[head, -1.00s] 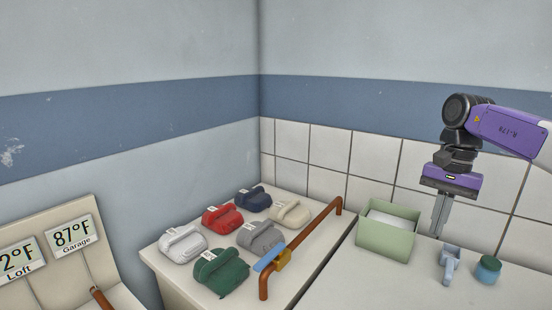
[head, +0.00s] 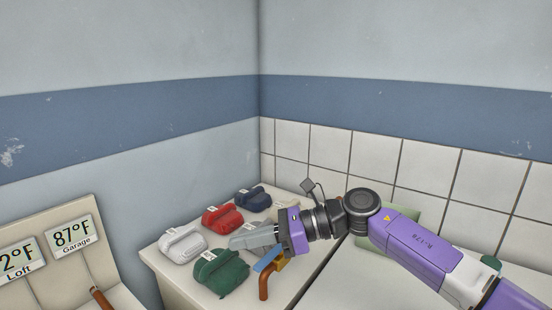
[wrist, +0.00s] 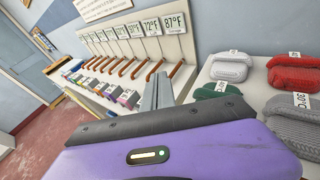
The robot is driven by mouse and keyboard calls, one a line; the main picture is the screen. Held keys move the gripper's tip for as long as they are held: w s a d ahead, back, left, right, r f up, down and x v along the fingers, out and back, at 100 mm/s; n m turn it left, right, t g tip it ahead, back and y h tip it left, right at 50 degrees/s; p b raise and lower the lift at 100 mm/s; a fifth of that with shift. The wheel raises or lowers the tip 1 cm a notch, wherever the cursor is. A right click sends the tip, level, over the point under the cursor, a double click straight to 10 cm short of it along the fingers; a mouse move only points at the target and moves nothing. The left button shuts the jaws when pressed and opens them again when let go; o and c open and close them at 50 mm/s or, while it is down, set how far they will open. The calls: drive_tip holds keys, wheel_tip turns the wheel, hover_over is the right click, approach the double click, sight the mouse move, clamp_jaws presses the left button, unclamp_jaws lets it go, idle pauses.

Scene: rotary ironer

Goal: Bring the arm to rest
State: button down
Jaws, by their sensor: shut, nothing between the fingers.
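My gripper (head: 236,241) is shut and empty. In the head view it is held sideways, fingers pointing left, in front of the cloth bundles on the left-hand counter. Its grey fingers hide much of the grey bundle behind. In the wrist view the closed fingers (wrist: 157,92) stand up beyond the purple gripper body. I cannot tell whether they touch any bundle. My purple arm stretches in from the lower right across the right-hand counter.
White (head: 182,245), red (head: 222,217), navy (head: 252,198) and green (head: 221,272) bundles sit on the counter. A copper rail (head: 264,284) carries a blue tab. My arm partly hides a green box (head: 404,212). Temperature signs (wrist: 174,24) stand above several copper bars.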

drive_tip(key=s+a+r+m+t+y, duration=0.55)
drive_tip(key=s+r+m+y, duration=0.4)
drive_tip(key=m, duration=0.45)
drive_tip(key=s+d+f+n+t+h, duration=0.4)
drive_tip(key=d+f+n+t+h, duration=0.25)
drive_tip(key=n, duration=0.45)
drive_tip(key=s+d+f+n+t+h, duration=0.3)
drive_tip(key=s+d+n+t+h, duration=0.15)
drive_tip(key=d+n+h, duration=0.6)
drive_tip(key=s+d+f+n+t+h, duration=0.45)
drive_tip(key=n+t+h, duration=0.2)
drive_tip(key=n, duration=0.65)
drive_tip(key=s+d+f+g, duration=0.2)
drive_tip(key=s+d+f, duration=0.1)
drive_tip(key=s, duration=0.5)
drive_tip(key=s+d+f+m+g, duration=0.1)
drive_tip(key=s+d+f+g, duration=0.2)
drive_tip(key=s, duration=0.5)
drive_tip(key=s+d+f+g+h, duration=0.1)
drive_tip(key=s+d+f+g, duration=0.1)
drive_tip(key=s+d+f, duration=0.2)
drive_tip(key=s+f, duration=0.2)
drive_tip(key=s, duration=0.2)
drive_tip(key=shift+d+m+g, duration=0.3)
drive_tip(key=shift+m, duration=0.05)
